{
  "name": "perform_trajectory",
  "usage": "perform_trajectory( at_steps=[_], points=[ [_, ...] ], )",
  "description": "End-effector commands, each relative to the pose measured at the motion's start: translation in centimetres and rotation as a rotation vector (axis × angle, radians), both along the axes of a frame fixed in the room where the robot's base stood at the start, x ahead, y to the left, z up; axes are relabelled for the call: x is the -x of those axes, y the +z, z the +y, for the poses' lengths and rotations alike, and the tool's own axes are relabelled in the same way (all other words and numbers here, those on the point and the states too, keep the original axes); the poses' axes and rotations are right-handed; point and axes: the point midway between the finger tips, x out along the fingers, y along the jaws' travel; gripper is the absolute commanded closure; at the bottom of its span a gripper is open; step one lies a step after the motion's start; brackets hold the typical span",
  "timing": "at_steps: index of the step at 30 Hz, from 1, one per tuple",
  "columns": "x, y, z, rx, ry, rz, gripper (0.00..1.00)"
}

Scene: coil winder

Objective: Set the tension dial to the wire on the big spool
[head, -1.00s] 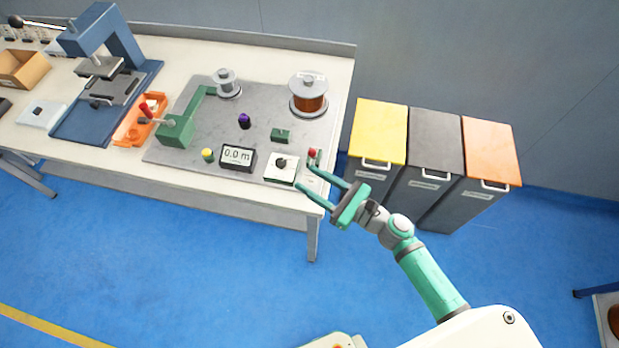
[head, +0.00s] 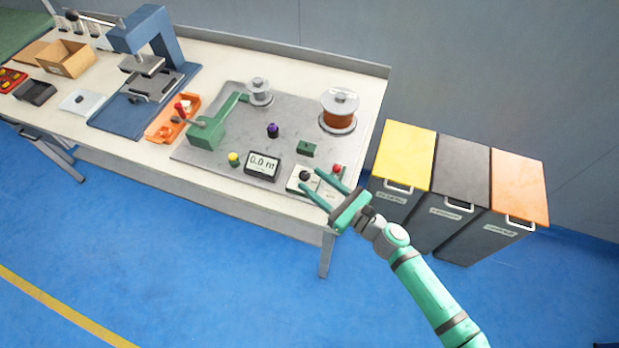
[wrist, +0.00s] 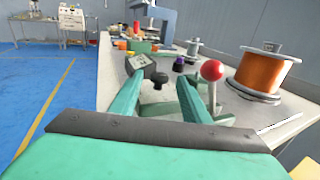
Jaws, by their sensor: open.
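The big spool (head: 339,112), wound with copper-orange wire, stands at the back right of the grey winder plate; in the wrist view it is at the right (wrist: 263,73). The tension dial (head: 305,176) is a black knob on a white box at the plate's front right; in the wrist view the knob (wrist: 160,80) shows between my fingers. My gripper (head: 318,182) is open, its fingers reaching over the front edge toward the dial. In the wrist view the fingers (wrist: 165,98) lie either side of the knob, with no clear contact. The dial's setting is too small to read.
A red-knobbed lever (wrist: 212,71) stands just right of my fingers. A display (head: 263,163) reading 0.0 is left of the dial. A green crank arm (head: 210,130), small spool (head: 260,90) and orange tray (head: 173,120) are further left. Bins (head: 404,155) stand right of the table.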

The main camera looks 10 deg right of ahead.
Motion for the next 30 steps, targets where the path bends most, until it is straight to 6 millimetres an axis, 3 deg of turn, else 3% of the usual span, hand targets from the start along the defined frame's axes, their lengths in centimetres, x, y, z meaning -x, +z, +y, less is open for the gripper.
perform_trajectory(
  at_steps=[6,17,22,30],
  points=[
    [-1.6,0.0,1.2,-0.002,0.004,0.001,0.57],
    [-1.9,0.0,1.4,-0.001,0.003,0.001,0.57],
    [-1.9,0.0,1.4,-0.001,0.003,0.001,0.95],
    [-2.0,0.0,1.3,0.002,0.050,-0.002,0.96]
  ],
)
